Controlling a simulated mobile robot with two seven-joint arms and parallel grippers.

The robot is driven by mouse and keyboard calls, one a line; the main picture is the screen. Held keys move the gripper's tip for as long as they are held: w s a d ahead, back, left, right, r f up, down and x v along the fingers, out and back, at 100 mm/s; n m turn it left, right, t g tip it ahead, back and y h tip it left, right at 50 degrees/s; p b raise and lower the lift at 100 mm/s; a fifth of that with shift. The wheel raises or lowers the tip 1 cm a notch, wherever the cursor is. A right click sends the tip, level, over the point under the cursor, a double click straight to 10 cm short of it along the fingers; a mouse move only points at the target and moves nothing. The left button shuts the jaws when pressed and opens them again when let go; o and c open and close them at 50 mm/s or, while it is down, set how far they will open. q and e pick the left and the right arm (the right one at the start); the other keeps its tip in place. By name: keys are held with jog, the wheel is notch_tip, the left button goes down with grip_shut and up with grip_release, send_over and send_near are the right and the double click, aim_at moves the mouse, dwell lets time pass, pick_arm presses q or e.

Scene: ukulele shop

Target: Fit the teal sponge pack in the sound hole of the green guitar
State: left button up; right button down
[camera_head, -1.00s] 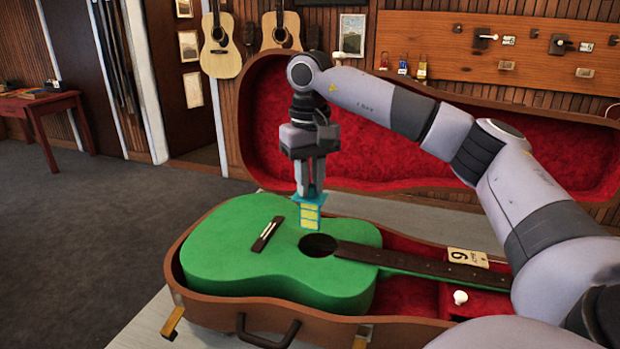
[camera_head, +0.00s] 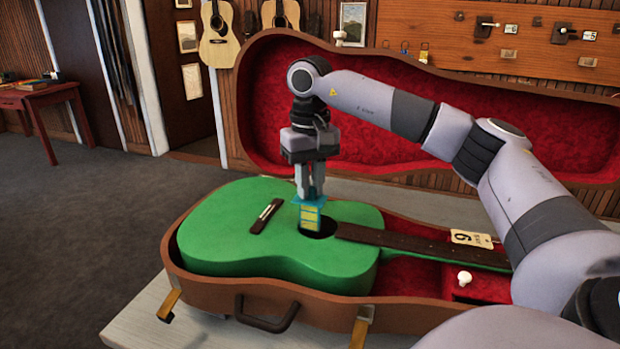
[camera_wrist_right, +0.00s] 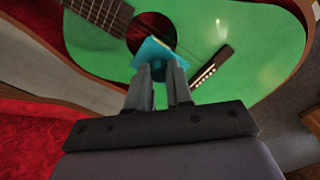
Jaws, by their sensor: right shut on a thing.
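The green guitar (camera_head: 220,240) lies face up in an open brown case with red lining. Its dark sound hole (camera_head: 328,229) is partly hidden behind the teal sponge pack (camera_head: 310,215), which has a yellow patterned face. My right gripper (camera_head: 309,194) points down and is shut on the top of the pack. The pack's lower end overlaps the hole in the head view; I cannot tell whether it is inside. In the right wrist view the pack (camera_wrist_right: 155,54) sits between the fingertips (camera_wrist_right: 158,78), beside the dark hole (camera_wrist_right: 150,24). My left gripper is not in view.
The case's front wall (camera_head: 230,302) and raised lid (camera_head: 262,110) surround the guitar. A number tag (camera_head: 472,238) and a white knob (camera_head: 464,278) are near the neck. A red table (camera_head: 45,97) stands far left; the floor between is clear.

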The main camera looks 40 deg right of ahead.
aim_at(310, 198)
jog(key=shift+f+b, duration=1.1)
jog(key=shift+f, duration=1.15)
jog(key=shift+c, duration=2.3)
grip_release()
jog(key=shift+r, duration=0.1)
jog(key=shift+r+p, duration=2.95)
jog(key=shift+p, duration=0.1)
jog(key=shift+s+a+f, duration=0.1)
